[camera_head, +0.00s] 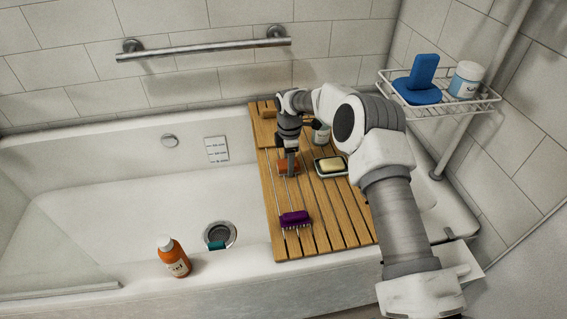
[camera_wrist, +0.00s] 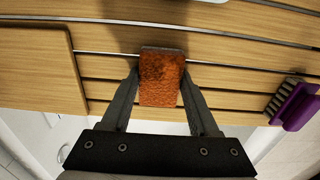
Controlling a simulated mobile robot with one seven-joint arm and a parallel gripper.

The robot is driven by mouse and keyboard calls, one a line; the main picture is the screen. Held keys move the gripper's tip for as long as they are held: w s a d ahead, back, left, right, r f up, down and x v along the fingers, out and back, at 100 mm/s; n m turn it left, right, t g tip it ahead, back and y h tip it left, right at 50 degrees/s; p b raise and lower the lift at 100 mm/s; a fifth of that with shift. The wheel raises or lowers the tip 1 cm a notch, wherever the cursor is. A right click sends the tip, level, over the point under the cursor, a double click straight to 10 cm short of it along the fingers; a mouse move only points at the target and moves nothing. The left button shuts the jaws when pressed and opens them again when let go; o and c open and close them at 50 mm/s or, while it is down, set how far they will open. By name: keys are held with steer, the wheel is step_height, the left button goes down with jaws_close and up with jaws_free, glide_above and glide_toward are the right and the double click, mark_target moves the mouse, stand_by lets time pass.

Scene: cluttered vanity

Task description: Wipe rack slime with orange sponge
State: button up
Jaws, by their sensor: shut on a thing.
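An orange sponge (camera_head: 289,168) is at the slatted wooden rack (camera_head: 322,224) that lies across the bathtub. My gripper (camera_head: 291,153) is shut on it from above. In the wrist view the sponge (camera_wrist: 161,78) sits between the two fingers of my gripper (camera_wrist: 160,88), with one finger at each side, over the slats (camera_wrist: 225,85). Whether the sponge touches the slats is hard to tell. No slime can be made out on the visible wood; the area under the sponge and arm is hidden.
A purple brush (camera_head: 294,217) lies on the rack's near part; it also shows in the wrist view (camera_wrist: 297,107). A soap dish with yellow soap (camera_head: 332,166) and a pale bottle (camera_head: 320,136) stand right of the sponge. An orange bottle (camera_head: 173,257) stands on the tub's front rim.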

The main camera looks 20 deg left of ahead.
steer(key=shift+w+d+f, duration=0.2)
steer(key=shift+d, duration=0.4)
steer(key=shift+w+d+f, duration=0.2)
steer(key=shift+d, duration=0.4)
steer(key=shift+r, duration=0.2)
steer(key=shift+a+r+p, duration=0.15)
steer(key=shift+r+p, duration=0.7)
steer(key=shift+r, duration=0.65)
steer(key=shift+a+r+p, duration=0.1)
steer(key=shift+r+p, duration=0.75)
steer(key=shift+r, duration=0.6)
steer(key=shift+r+p, duration=1)
steer(key=shift+r, duration=0.55)
